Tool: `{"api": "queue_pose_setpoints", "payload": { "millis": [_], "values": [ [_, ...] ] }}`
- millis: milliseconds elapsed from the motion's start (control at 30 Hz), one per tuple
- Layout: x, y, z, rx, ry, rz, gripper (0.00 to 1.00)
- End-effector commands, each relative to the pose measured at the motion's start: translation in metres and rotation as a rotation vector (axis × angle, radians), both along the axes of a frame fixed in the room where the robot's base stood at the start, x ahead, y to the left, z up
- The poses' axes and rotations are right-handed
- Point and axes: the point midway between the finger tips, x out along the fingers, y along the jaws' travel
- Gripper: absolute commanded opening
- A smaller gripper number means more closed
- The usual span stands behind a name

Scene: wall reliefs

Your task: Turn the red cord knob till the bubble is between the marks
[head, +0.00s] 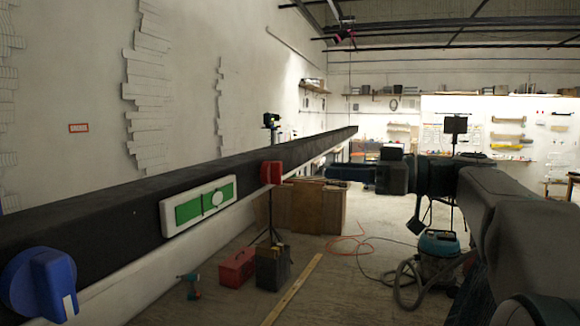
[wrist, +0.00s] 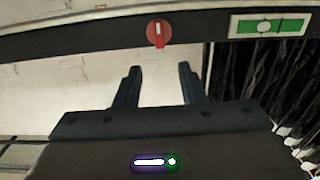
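The red cord knob (head: 271,173) is on the face of a long black beam (head: 120,190); in the wrist view the knob (wrist: 158,33) has a pale pointer line and lies just beyond my fingertips. My gripper (head: 332,172) is open, to the right of the knob in the head view; its two fingers (wrist: 159,70) are apart, with nothing between them. The level (head: 168,218) has a green vial with a white bubble (head: 217,198). One dark mark line shows left of the bubble in the head view. The second mark is not clear, perhaps behind the bubble.
A blue knob (head: 42,284) sits at the near end of the beam. A red toolbox (head: 237,268), a drill (head: 190,285), a vacuum (head: 438,250) and a long plank (head: 295,288) are on the floor below. The space between my gripper and the red knob looks clear.

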Motion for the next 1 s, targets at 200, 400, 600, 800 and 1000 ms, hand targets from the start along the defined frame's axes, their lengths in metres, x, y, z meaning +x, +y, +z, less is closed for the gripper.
{"api": "queue_pose_setpoints", "payload": {
  "millis": [200, 400, 600, 800, 1000],
  "values": [
    [0.016, 0.047, 0.003, 0.0, 0.003, 0.004, 0.36],
    [0.028, 0.078, 0.002, -0.001, 0.004, 0.001, 0.36],
    [0.034, 0.093, 0.0, -0.001, 0.005, 0.0, 0.36],
    [0.035, 0.095, -0.001, -0.002, 0.004, -0.002, 0.36],
    [0.035, 0.095, -0.001, -0.001, 0.004, -0.001, 0.11]
  ]
}}
